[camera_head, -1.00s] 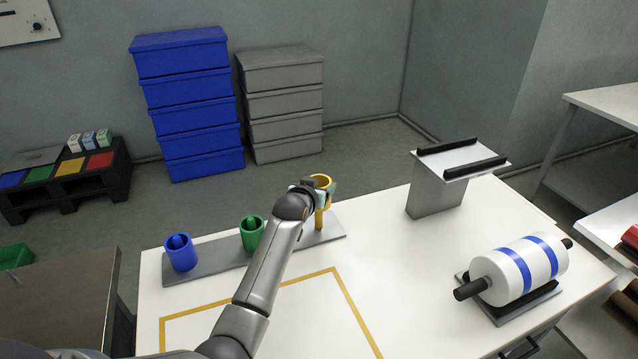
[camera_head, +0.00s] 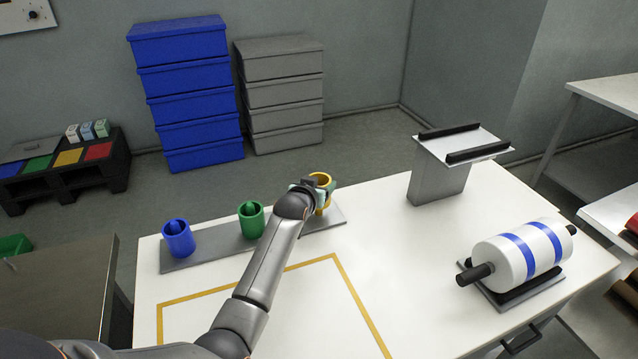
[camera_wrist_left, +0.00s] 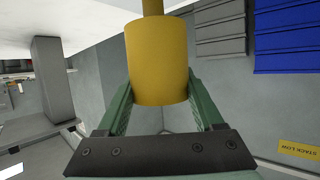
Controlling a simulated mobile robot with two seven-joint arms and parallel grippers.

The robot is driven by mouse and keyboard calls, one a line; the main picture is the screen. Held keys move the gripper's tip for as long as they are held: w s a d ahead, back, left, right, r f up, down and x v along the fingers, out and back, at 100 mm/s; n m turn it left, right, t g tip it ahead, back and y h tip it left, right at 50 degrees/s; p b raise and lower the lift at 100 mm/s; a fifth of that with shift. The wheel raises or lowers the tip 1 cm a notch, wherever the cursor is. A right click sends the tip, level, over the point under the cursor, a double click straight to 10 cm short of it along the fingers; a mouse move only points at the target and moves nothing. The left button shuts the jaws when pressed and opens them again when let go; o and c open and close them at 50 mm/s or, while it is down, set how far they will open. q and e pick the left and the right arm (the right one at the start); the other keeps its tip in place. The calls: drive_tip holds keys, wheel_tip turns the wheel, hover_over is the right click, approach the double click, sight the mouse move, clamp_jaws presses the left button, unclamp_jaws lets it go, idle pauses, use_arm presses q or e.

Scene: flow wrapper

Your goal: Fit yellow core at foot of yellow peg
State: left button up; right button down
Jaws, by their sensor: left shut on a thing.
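The yellow core (camera_head: 326,193) is a short open-topped tube at the right end of the grey peg plate (camera_head: 215,250). My left gripper (camera_head: 311,190) is shut on its side. In the left wrist view, the green fingers flank the yellow core (camera_wrist_left: 158,62). A narrower yellow post, the yellow peg (camera_wrist_left: 153,7), shows past the core's far end there. The core appears lined up with the peg; its lower end looks above the plate. The inside of the core is hard to see. My right gripper is not in view.
A green core (camera_head: 251,220) and a blue core (camera_head: 178,238) stand around their pegs on the same plate. A grey stand (camera_head: 440,175) and a white roll with blue bands (camera_head: 520,262) are to the right. The taped table area in front is clear.

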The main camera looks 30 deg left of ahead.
use_arm(q)
drive_tip(key=o, duration=1.2)
drive_tip(key=shift+o, duration=0.8)
drive_tip(key=shift+s+r, duration=0.1)
drive_tip(key=p+v, duration=0.2)
drive_tip(key=v, duration=1)
drive_tip(key=shift+s+r, duration=0.1)
